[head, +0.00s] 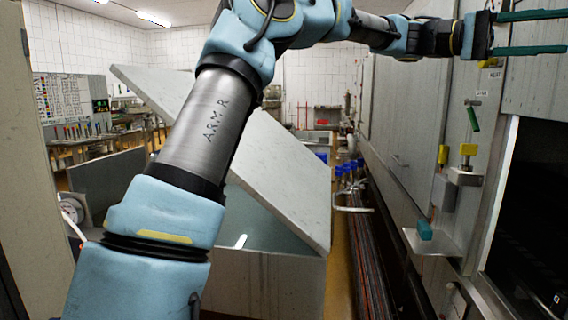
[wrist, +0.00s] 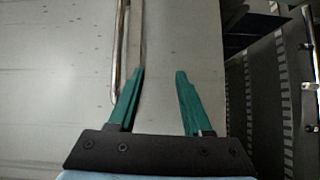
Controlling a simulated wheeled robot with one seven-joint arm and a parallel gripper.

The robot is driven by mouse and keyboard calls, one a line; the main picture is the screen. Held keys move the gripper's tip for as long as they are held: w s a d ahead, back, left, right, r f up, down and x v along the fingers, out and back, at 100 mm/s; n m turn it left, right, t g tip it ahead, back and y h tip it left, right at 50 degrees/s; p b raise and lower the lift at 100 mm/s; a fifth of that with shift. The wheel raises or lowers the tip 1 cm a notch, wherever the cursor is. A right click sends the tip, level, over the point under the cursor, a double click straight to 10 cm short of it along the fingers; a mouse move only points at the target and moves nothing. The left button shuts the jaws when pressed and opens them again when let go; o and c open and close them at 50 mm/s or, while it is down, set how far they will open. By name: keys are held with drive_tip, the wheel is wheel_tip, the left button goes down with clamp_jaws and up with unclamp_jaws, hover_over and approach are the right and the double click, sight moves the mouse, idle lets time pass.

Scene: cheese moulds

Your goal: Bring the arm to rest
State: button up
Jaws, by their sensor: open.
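My arm (head: 208,125) rises from the lower left of the head view and bends over to the upper right. My gripper (head: 535,32) is at the upper right of the head view, in front of the grey wall panels. Its two green fingers point to the right, apart, with nothing between them. In the wrist view the gripper (wrist: 158,85) is also open and empty, with a pale grey panel (wrist: 180,40) behind the fingers. A metal rail (wrist: 120,50) runs beside the left finger there; I cannot tell whether they touch.
A large grey vat (head: 270,280) with a tilted lid (head: 285,165) stands behind my arm. At right, a small shelf (head: 432,243) holds a teal block (head: 425,229), beside a dark opening (head: 530,220). Pipes (head: 372,240) run along the floor. A dark striped structure (wrist: 275,100) is right in the wrist view.

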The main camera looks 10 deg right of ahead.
drive_tip(key=w+a+f+n+t, duration=0.2)
drive_tip(key=w+f+t, duration=0.2)
drive_tip(key=f, duration=0.5)
drive_tip(key=w+a+f+n+t, duration=0.2)
drive_tip(key=w+f+n+t, duration=0.1)
drive_tip(key=f, duration=0.5)
drive_tip(key=w+a+f+n+t+y, duration=0.3)
drive_tip(key=w+a+f+t, duration=0.3)
drive_tip(key=a+f, duration=0.6)
drive_tip(key=w+a+f+n+t+y, duration=0.15)
drive_tip(key=a+f, duration=0.35)
drive_tip(key=a, duration=0.6)
drive_tip(key=w+a+f+t+y, duration=0.1)
drive_tip(key=w+a+f+y, duration=0.3)
drive_tip(key=a, duration=0.7)
drive_tip(key=s+a+f, duration=0.2)
drive_tip(key=s+a, duration=0.1)
drive_tip(key=a, duration=0.4)
drive_tip(key=s+a+f+n+t, duration=0.1)
drive_tip(key=s+a+f, duration=0.2)
drive_tip(key=a, duration=0.5)
drive_tip(key=shift+s+a+f+y, duration=0.35)
drive_tip(key=shift+s+y, duration=0.1)
drive_tip(key=shift+s, duration=0.25)
drive_tip(key=shift+d, duration=0.15)
